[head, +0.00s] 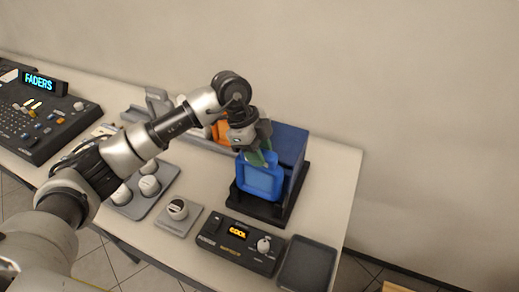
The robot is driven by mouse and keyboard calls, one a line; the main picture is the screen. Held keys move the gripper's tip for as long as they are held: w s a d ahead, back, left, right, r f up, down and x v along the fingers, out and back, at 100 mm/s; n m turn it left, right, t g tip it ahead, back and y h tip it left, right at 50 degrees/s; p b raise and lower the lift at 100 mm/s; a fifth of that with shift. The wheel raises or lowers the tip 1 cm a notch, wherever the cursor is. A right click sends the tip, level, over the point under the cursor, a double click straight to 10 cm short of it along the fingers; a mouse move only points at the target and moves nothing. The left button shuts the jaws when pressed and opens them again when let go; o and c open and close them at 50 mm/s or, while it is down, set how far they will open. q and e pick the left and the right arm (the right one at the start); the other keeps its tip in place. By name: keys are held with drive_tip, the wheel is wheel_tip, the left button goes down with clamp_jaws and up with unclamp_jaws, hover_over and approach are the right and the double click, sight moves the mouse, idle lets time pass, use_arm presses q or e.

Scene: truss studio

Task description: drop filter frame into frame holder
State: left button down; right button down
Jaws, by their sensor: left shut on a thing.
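The filter frame (260,183) is a bright blue, rounded square with a lighter blue pane, standing roughly upright. My left gripper (258,158) comes down from above and is shut on its top edge, hiding part of that edge. Directly behind the frame is a dark blue box (290,146) on a black base (256,211), which looks like the frame holder. The frame is in front of the box and above the front of the base. I cannot tell whether its lower edge touches the base or sits in a slot. My right gripper is not in view.
In front of the base stand a black control box (228,247) with a lit "COOL" display and an empty dark tray (307,266). A grey pad with a round knob (177,209) is to the left. A fader console (45,115) fills the far left. The table's right strip is clear.

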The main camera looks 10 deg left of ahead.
use_arm(q)
drive_tip(key=shift+f+b, duration=0.35)
drive_tip(key=shift+f, duration=0.2)
drive_tip(key=shift+f+b, duration=0.8)
drive_tip(key=shift+f, duration=0.85)
drive_tip(key=c, duration=0.7)
unclamp_jaws()
